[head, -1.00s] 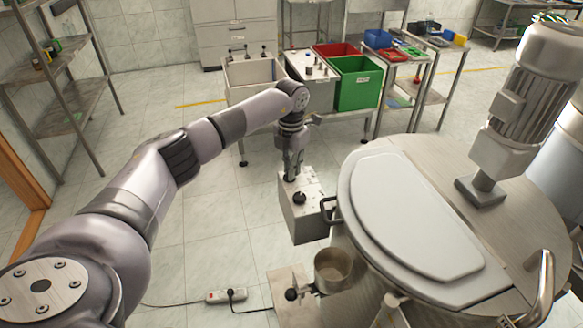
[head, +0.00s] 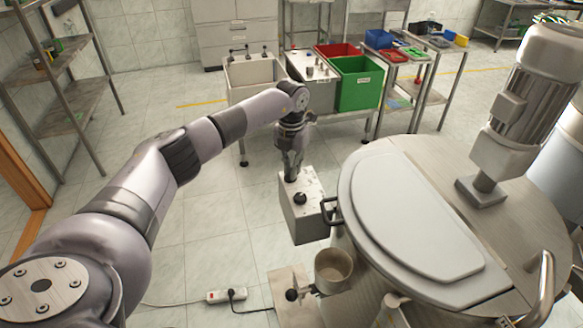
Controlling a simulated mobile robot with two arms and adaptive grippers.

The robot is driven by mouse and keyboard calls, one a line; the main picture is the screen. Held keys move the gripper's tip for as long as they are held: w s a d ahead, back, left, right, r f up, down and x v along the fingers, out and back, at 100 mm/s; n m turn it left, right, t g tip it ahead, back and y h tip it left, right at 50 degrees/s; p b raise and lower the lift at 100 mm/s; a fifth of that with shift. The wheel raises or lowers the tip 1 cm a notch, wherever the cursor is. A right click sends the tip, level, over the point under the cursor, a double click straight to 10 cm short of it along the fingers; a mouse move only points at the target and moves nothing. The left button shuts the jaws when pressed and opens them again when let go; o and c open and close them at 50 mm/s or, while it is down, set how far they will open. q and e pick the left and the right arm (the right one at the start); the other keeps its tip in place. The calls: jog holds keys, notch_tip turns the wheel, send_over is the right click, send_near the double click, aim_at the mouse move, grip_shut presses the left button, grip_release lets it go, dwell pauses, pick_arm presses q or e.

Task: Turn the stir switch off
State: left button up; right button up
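A grey metal control box (head: 303,219) is mounted beside the large round steel tank (head: 365,235). A black knob (head: 300,198) stands on its top face, toward the near side. My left gripper (head: 291,175) points down at the far part of the box's top, just behind that knob. Its fingertips hide whatever is at that spot, and I cannot tell whether they touch it or how far they are open. My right gripper is not in view.
The tank has a pale lid (head: 410,215) and a motor (head: 525,95) on top. A steel pot (head: 333,268) and a lower box with a black knob (head: 291,294) are below. Red (head: 337,50) and green (head: 356,80) bins stand behind. A power strip (head: 226,296) lies on the floor.

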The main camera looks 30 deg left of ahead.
pick_arm(q)
jog(key=o, duration=0.4)
jog(key=shift+r, duration=0.1)
notch_tip(320, 180, up, 12)
jog(key=shift+f, duration=0.1)
dwell(0.4)
dwell(0.5)
